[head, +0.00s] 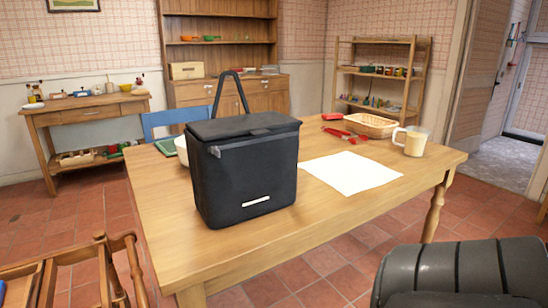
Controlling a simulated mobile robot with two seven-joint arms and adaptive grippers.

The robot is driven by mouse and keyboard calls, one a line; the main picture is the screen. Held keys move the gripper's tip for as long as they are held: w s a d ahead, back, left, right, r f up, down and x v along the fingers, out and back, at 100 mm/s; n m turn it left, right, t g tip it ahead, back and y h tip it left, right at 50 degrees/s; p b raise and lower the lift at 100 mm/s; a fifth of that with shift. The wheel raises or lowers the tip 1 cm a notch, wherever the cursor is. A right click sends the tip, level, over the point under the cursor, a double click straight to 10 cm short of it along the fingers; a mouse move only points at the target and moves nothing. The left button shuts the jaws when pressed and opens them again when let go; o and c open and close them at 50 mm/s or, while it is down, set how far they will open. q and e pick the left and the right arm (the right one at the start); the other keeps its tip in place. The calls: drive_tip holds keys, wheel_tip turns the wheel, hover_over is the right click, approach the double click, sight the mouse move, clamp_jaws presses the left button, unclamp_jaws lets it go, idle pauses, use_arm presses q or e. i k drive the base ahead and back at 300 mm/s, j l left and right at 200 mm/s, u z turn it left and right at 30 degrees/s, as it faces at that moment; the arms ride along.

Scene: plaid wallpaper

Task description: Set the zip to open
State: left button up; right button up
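A black soft lunch bag (245,180) stands upright on the wooden table, with its lid (235,127) down and its carry handle (230,88) standing up. A zip (235,146) runs along the upper front just below the lid. Its pull (215,151) appears to be at the left front corner. The lid looks closed, but I cannot tell how far the zip is done up along the hidden sides. Neither of my grippers is in view.
On the wooden table (320,215), a white sheet (350,173) lies right of the bag. Red tongs (343,134), a wicker basket (371,125) and a mug (411,141) are behind it. A white bowl (181,150) is partly hidden behind the bag. The front right of the table is clear.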

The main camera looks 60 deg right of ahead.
sight(214, 150)
drive_tip(key=z, duration=1.55)
